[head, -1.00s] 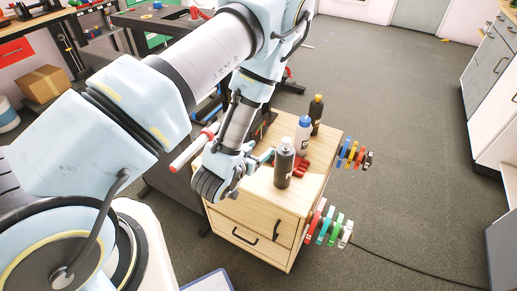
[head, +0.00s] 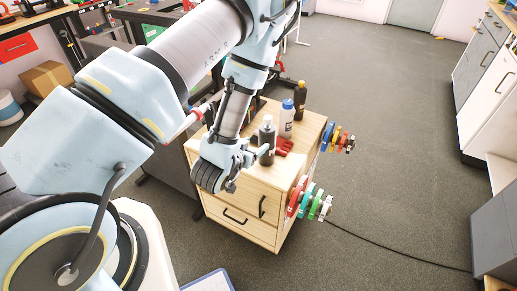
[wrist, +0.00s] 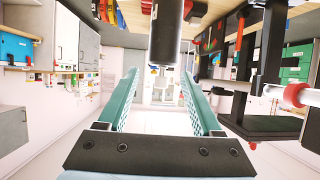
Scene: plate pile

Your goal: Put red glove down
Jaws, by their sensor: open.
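The red glove (head: 284,146) lies on the light wooden top of a drawer cabinet (head: 250,187), beside the bottles in the head view. A red piece that looks like it shows at the top edge of the wrist view (wrist: 197,9), which appears upside down. My gripper (head: 262,151) is at the cabinet's near edge, in front of a dark bottle with a pale cap (head: 267,136). In the wrist view my gripper (wrist: 160,75) has its two teal fingers spread apart with nothing between them. A dark cylinder, likely that bottle (wrist: 165,32), stands past the fingers.
A white bottle with a blue cap (head: 287,118) and a dark bottle with an orange cap (head: 299,96) stand farther back on the cabinet. Coloured clamp-like tools (head: 307,200) hang on its right side. Open floor (head: 400,150) lies to the right. A cable (head: 400,258) crosses it.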

